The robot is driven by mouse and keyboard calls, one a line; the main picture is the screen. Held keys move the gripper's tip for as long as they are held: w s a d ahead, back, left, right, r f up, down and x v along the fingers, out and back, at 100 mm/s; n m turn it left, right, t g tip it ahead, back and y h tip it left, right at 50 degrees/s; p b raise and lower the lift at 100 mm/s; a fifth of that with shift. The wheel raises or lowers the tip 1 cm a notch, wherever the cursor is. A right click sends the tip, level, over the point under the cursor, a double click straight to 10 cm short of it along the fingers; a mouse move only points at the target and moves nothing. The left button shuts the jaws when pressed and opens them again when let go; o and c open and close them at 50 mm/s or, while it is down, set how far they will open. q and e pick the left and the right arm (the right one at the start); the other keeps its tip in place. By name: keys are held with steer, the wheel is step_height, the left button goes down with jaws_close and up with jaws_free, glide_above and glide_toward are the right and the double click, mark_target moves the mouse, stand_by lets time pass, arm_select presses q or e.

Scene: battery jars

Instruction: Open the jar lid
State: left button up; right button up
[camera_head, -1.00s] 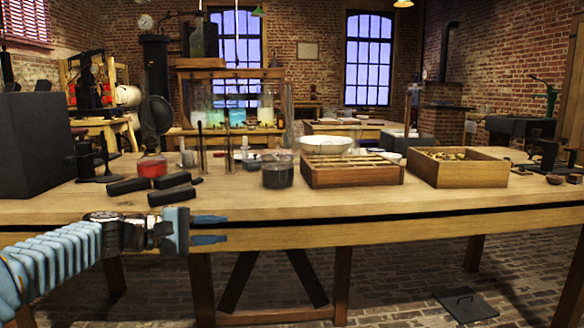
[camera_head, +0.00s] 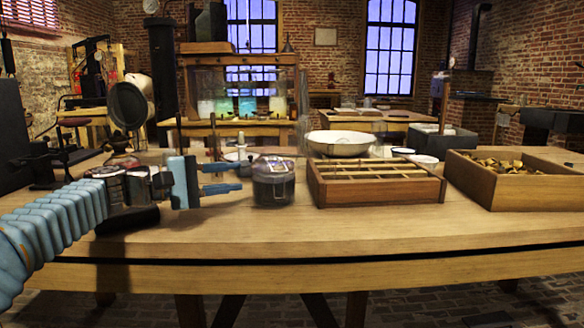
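The jar (camera_head: 273,185) is a squat dark glass vessel standing upright on the wooden table (camera_head: 400,225), left of the slatted wooden crate. Its rounded top is in place, though I cannot clearly tell lid from glass. My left gripper (camera_head: 226,177) is to the left of the jar, at about its height. Its two blue fingers point right towards the jar and are apart, with nothing between them. A small gap shows between the fingertips and the jar. My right gripper is not in view.
The slatted wooden crate (camera_head: 372,195) stands close right of the jar, with a white bowl (camera_head: 340,143) behind. A wooden box of brownish pieces (camera_head: 530,195) is further right. A round dark disc on a stand (camera_head: 128,106) rises behind my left arm. The table front is clear.

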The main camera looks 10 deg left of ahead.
mark_target(286, 171)
arm_select(q)
steer(key=p+x, duration=0.1)
steer(key=x, duration=1.2)
steer(key=shift+r+p, duration=0.1)
steer(key=shift+p, duration=0.2)
steer(key=shift+s, duration=0.1)
jaws_close()
steer(key=shift+f, duration=0.25)
stand_by(0.3)
